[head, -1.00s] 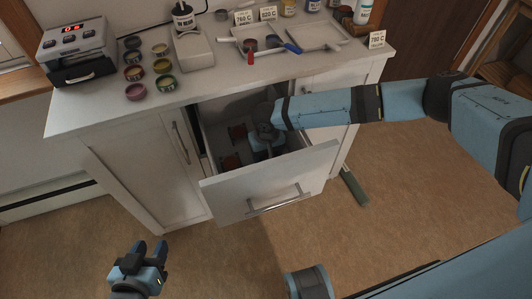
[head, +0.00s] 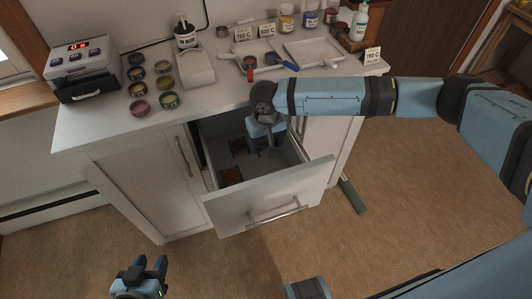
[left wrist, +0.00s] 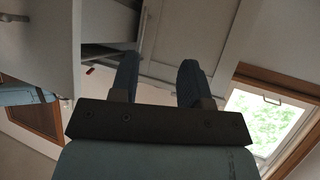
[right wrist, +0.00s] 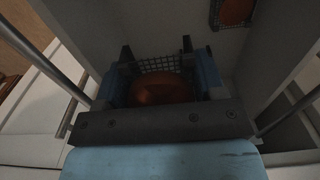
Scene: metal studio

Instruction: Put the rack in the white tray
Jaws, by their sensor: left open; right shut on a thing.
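In the right wrist view, a dark wire-mesh rack (right wrist: 160,64) with a rounded copper-coloured piece (right wrist: 160,90) on it sits between the fingers of my right gripper (right wrist: 165,72). That gripper (head: 270,148) is shut on the rack over the open drawer (head: 262,205); in the head view the arm mostly hides the rack.
More brown pieces (head: 231,175) lie in the drawer; one on mesh shows in the right wrist view (right wrist: 236,12). On the counter stand a kiln-like device (head: 83,72), several colour pots (head: 153,83), a white scale-like box (head: 194,67), and bottles (head: 358,24) and label cards behind the trays.

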